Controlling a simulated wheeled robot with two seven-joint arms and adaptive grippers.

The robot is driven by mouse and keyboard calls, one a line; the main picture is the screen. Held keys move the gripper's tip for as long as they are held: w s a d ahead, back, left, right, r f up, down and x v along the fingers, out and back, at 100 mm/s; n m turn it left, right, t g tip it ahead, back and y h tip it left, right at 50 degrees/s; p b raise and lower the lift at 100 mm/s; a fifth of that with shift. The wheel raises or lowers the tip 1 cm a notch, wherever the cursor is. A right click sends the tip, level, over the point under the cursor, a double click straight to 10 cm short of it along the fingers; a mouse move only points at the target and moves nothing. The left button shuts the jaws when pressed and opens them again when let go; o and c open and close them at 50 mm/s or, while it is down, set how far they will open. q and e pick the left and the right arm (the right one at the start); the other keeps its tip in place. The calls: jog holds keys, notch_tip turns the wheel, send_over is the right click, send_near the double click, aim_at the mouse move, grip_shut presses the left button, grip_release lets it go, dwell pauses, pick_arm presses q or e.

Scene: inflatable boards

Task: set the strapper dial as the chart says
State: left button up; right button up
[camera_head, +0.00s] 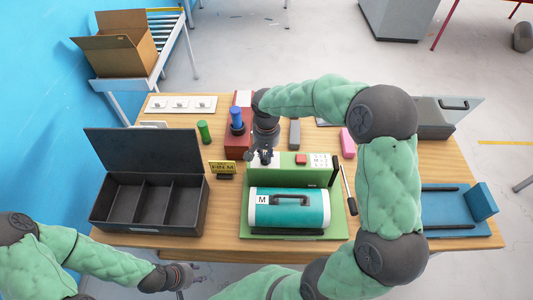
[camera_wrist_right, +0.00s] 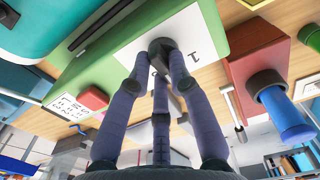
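The green strapper (camera_head: 289,172) stands mid-table with a teal roll (camera_head: 272,210) marked M in front. Its dark dial (camera_wrist_right: 160,47) sits on a white plate (camera_wrist_right: 200,50) where a "1" shows; other marks are partly behind my fingers. My right gripper (camera_head: 264,156) reaches down at the strapper's back left; in the wrist view its fingertips (camera_wrist_right: 161,62) close around the dial. The chart (camera_head: 320,160) is a white card at the strapper's back right, too small to read. A yellow sign (camera_head: 222,168) appears to read FIRM. My left gripper (camera_head: 192,273) is empty, fingers apart, at the front left.
An open black case (camera_head: 150,228) stands left of the strapper. A red button (camera_head: 301,159) lies between dial and chart. A red device with a blue handle (camera_head: 236,118) stands behind the sign. A blue tray (camera_head: 450,209) lies at the right. My right arm crosses the table.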

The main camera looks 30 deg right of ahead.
aim_at(266, 156)
jog(key=o, duration=0.3)
jog(key=shift+r, duration=0.1)
notch_tip(266, 156, up, 12)
jog(key=shift+f, duration=0.1)
dwell(0.4)
dwell(0.4)
